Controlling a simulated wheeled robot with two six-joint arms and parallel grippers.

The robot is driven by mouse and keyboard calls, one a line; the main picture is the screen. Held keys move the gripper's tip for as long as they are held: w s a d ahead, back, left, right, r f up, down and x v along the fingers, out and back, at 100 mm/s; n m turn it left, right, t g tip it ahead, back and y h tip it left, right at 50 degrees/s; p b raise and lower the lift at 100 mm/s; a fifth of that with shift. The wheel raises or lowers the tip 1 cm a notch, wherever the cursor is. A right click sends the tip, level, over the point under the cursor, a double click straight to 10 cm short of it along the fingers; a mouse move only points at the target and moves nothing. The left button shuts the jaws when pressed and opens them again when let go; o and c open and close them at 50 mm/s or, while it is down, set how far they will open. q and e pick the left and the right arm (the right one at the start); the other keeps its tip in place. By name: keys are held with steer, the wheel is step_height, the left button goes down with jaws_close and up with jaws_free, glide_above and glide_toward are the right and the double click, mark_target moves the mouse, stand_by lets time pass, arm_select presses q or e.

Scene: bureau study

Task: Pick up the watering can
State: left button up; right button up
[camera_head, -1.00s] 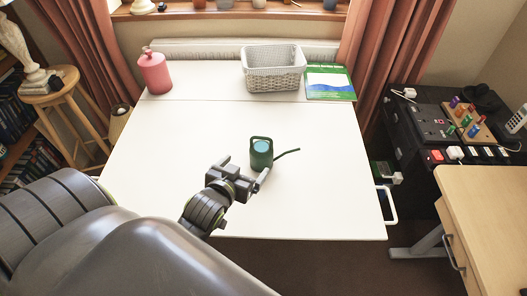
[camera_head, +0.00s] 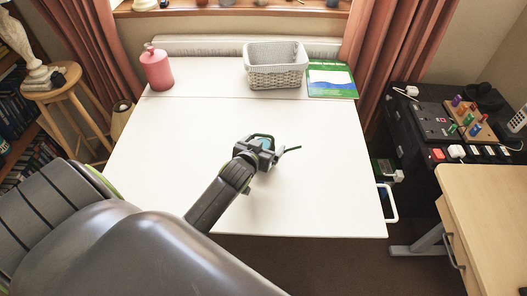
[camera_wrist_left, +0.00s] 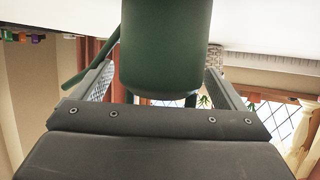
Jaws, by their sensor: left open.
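The dark green watering can (camera_head: 290,149) stands on the white table, mostly hidden behind my left gripper (camera_head: 258,149) in the head view. In the left wrist view the can's green body (camera_wrist_left: 165,45) fills the space between the two fingers of my left gripper (camera_wrist_left: 162,78). The fingers are open, one on each side of the can; I cannot tell whether either touches it. My right gripper is in neither view.
A pink bottle (camera_head: 157,70) stands at the table's back left. A grey-white basket (camera_head: 276,68) and a green-blue booklet (camera_head: 331,80) are at the back right. The white table (camera_head: 330,190) is clear around the can.

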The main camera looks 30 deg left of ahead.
arm_select(q)
steer(key=shift+w+a+f, duration=0.1)
steer(key=shift+w+f, duration=0.15)
steer(key=shift+w, duration=0.2)
steer(key=c, duration=1.3)
steer(key=shift+r, duration=0.1)
steer(key=shift+c, duration=0.2)
steer(key=shift+r, duration=0.1)
